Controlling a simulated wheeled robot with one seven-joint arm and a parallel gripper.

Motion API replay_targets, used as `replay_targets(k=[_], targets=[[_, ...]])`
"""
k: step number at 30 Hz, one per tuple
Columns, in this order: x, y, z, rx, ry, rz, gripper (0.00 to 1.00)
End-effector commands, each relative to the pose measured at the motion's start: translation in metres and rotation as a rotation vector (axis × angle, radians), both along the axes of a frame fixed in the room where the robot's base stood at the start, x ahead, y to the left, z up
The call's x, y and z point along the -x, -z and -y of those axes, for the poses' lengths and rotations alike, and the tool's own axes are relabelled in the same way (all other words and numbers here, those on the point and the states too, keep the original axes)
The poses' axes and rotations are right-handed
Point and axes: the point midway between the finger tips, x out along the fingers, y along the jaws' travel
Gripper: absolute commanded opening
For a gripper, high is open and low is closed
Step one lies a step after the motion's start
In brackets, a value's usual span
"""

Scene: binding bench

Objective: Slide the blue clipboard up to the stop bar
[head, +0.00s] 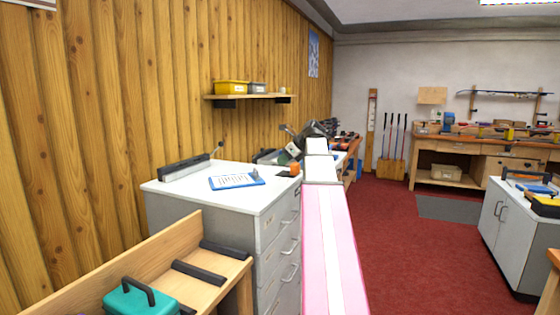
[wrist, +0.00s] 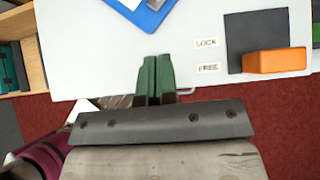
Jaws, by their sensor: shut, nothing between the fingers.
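The blue clipboard (head: 250,179) lies flat on the white top of the grey cabinet, with a white sheet on it. Its corner shows at the top of the wrist view (wrist: 155,20). The dark grey stop bar (head: 185,167) sits farther left on the same top, with a visible gap between it and the clipboard. A lever (head: 217,147) rises by the bar's far end. My gripper (wrist: 155,62) has green fingers, shut and empty, seen over the cabinet's drawer-side edge. It is apart from the clipboard. The stop bar is out of the wrist view.
An orange block (wrist: 275,61) is on a dark pad (wrist: 248,30), right of the LOCK and FREE labels (wrist: 207,43). A wooden stand (head: 190,232) with a teal case (head: 135,300) is near the cabinet. A shelf (head: 250,97) hangs above.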

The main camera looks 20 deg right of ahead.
Motion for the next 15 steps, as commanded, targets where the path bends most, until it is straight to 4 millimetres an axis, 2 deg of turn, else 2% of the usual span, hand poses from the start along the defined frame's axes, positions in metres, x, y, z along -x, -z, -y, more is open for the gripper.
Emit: replay_targets(k=[11,15], targets=[[-0.036,0.051,-0.037,0.000,-0.003,-0.002,0.00],[-0.052,0.050,-0.050,0.001,-0.003,0.001,0.00]])
